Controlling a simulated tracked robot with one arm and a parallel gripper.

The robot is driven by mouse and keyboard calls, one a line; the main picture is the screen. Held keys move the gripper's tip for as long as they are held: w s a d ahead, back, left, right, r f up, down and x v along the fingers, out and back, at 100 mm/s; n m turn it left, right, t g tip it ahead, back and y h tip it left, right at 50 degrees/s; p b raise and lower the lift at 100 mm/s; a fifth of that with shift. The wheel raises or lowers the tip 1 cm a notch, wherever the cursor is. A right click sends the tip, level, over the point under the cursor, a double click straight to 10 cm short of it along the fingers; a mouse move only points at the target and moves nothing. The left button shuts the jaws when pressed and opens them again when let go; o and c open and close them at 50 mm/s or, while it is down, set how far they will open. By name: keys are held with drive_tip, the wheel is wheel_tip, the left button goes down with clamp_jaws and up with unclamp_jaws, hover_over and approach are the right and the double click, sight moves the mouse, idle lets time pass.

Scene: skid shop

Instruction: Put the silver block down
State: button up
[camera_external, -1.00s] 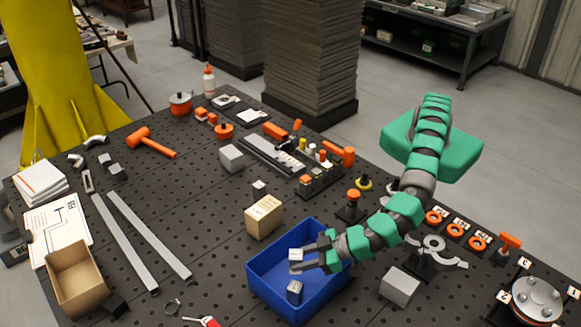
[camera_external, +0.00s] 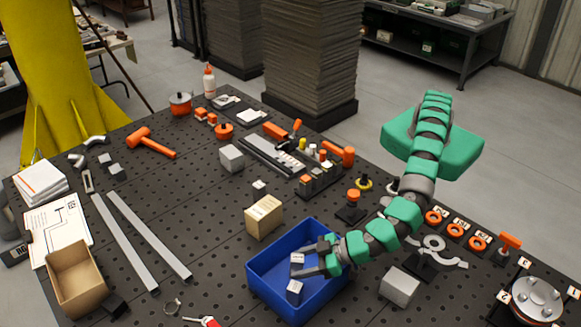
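A small silver block (camera_external: 297,260) is between the fingertips of my gripper (camera_external: 303,262). The gripper reaches in from the right, over and partly inside the blue bin (camera_external: 262,283). The fingers lie on either side of the block. Whether they press on it or stand slightly apart from it is too small to tell. Whether the block touches the bin floor is also unclear. A second small silver block (camera_external: 294,288) sits in the bin just in front of the first.
A cardboard-coloured box (camera_external: 264,217) stands behind the bin. A larger silver block (camera_external: 399,287) is right of the bin, below my arm. An open tan box (camera_external: 78,275) is at the left. Keys with a red tag (camera_external: 207,321) lie at the front. Perforated tabletop left of the bin is mostly clear.

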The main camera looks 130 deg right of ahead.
drive_tip(key=shift+r+b, duration=0.15)
drive_tip(key=shift+b, duration=0.15)
drive_tip(key=shift+r+b, duration=0.25)
drive_tip(key=shift+b, duration=0.15)
drive_tip(key=v, duration=1.2)
drive_tip(key=shift+b, duration=0.35)
drive_tip(key=shift+r, duration=0.15)
